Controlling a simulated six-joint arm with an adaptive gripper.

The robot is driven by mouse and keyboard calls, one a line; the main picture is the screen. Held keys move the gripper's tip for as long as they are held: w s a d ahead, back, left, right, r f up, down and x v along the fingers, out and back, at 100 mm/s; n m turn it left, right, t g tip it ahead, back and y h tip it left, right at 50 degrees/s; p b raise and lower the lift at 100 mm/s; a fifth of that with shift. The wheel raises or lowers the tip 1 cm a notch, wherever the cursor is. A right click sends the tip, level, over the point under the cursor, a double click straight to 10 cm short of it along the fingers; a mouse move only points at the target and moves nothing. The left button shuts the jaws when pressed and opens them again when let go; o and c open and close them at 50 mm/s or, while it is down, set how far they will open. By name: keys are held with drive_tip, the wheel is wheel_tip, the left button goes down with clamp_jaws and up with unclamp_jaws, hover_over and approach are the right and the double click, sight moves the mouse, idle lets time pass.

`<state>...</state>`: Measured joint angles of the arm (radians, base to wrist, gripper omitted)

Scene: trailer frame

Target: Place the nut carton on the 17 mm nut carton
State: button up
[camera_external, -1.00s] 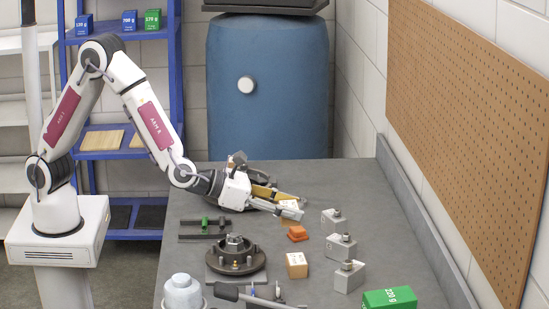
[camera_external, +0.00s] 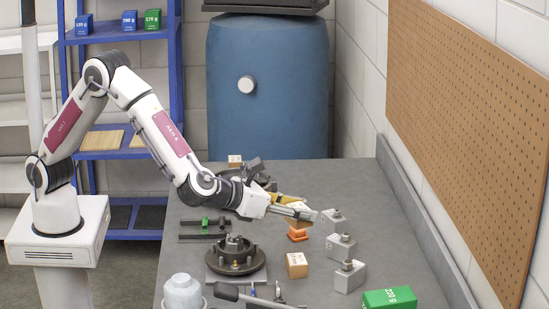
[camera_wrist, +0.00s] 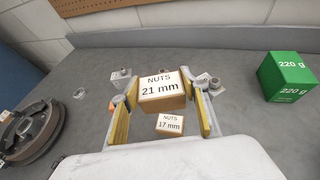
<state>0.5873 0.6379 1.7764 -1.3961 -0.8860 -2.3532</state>
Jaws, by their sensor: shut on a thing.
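My gripper (camera_wrist: 160,100) is shut on the nut carton (camera_wrist: 162,88), whose label reads "NUTS 21 mm". Its fingers lie on the carton's left and right sides. In the external view my gripper (camera_external: 302,212) holds the carton (camera_external: 300,223) above the bench, mostly hidden by the fingers. The 17 mm nut carton (camera_external: 297,265) stands on the bench, nearer the camera than my gripper. In the wrist view its "NUTS 17 mm" label (camera_wrist: 170,124) shows below the held carton, between the fingers, and the two look apart.
Several grey metal blocks with bolts (camera_external: 341,247) stand right of the cartons. An orange piece (camera_external: 297,235) lies close under my gripper. A dark round hub (camera_external: 236,257) stands to the left. A green 220 g box (camera_external: 390,298) is at the front right. Bare bench lies between.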

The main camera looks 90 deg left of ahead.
drive_tip(key=shift+a, duration=0.25)
hover_over(296, 259)
drive_tip(key=shift+w+a+f, duration=0.1)
drive_tip(key=shift+f, duration=3)
drive_tip(key=shift+f, duration=0.1)
drive_tip(key=shift+f, duration=1.75)
drive_tip(key=shift+f, duration=0.15)
drive_tip(key=o, duration=1.3)
